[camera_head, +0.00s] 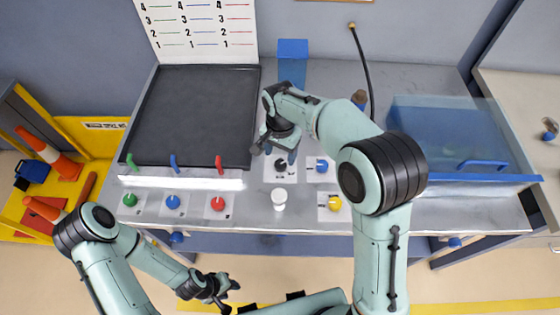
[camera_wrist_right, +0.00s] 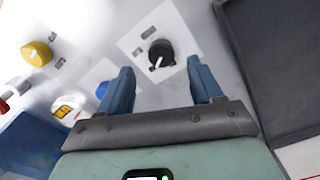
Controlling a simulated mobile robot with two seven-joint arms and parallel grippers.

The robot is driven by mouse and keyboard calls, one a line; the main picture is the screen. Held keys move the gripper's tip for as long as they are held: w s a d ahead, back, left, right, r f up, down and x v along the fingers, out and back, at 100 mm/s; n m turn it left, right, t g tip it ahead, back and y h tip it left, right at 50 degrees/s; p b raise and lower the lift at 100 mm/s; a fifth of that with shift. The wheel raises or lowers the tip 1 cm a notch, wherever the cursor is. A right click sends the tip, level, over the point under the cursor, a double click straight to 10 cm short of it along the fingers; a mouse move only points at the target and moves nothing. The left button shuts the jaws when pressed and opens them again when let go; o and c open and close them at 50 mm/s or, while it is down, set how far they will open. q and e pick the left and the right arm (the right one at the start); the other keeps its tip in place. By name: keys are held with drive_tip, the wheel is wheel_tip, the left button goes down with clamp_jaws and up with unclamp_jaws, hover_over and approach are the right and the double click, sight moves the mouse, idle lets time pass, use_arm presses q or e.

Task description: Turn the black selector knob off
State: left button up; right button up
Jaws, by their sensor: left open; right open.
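The black selector knob (camera_head: 281,165) sits on a white label plate on the bench top, right of the red knob. In the right wrist view the black knob (camera_wrist_right: 161,54) has a white pointer line and lies ahead of the fingertips, about midway between them. My right gripper (camera_head: 275,150) is above and just behind the knob; its two blue fingers (camera_wrist_right: 158,75) are apart with nothing between them. I see no contact with the knob. My left gripper (camera_head: 222,288) is open and empty, low in front of the bench.
Green (camera_head: 130,200), blue (camera_head: 173,202) and red (camera_head: 218,203) knobs line the front left, below a dark panel (camera_head: 200,110). A white cup-like piece (camera_head: 279,198) stands just in front of the black knob. Blue (camera_head: 322,166) and yellow (camera_head: 334,203) knobs are to its right. A clear blue box (camera_head: 450,130) fills the right.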

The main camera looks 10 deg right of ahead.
sight(280, 164)
wheel_tip(280, 164, down, 5)
drive_tip(key=shift+f, duration=0.1)
idle(0.3)
drive_tip(key=c, duration=1.1)
